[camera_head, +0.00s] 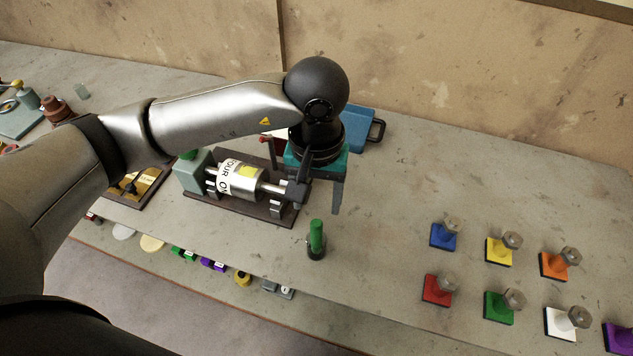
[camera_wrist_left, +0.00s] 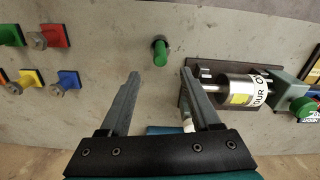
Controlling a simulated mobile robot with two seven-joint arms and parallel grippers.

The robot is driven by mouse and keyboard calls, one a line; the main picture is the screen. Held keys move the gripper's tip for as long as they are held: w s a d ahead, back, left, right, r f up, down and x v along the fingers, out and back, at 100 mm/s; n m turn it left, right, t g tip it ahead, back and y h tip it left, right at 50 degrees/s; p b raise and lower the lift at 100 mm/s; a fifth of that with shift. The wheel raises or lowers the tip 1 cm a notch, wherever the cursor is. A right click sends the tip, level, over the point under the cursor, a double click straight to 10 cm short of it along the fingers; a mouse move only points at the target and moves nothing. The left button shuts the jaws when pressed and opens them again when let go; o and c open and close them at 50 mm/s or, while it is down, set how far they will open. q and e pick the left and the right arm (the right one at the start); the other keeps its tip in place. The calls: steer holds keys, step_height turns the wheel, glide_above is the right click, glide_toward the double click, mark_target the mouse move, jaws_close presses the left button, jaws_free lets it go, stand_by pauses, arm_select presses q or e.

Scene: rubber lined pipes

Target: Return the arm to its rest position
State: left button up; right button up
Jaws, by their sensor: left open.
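My left arm (camera_head: 215,110) reaches in from the left over the workbench. My left gripper (camera_head: 322,198) points down beside the right end of a metal cylinder device; it also shows in the left wrist view (camera_wrist_left: 160,74). Its two fingers are apart with nothing between them. A green-topped peg (camera_head: 316,238) stands upright on the bench in front of the gripper, apart from it. In the left wrist view the peg (camera_wrist_left: 160,52) shows beyond the fingertips. The right gripper is not in view.
The cylinder device (camera_head: 238,180) on its dark base sits close to the left gripper. A blue container (camera_head: 358,128) stands behind the gripper. Several coloured blocks with metal bolts, such as the red one (camera_head: 436,291), stand at right. The bench (camera_head: 400,190) between is clear.

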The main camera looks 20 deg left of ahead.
arm_select(q)
step_height(320, 180, up, 4)
steer(key=shift+r, duration=0.1)
steer(key=shift+s, duration=0.1)
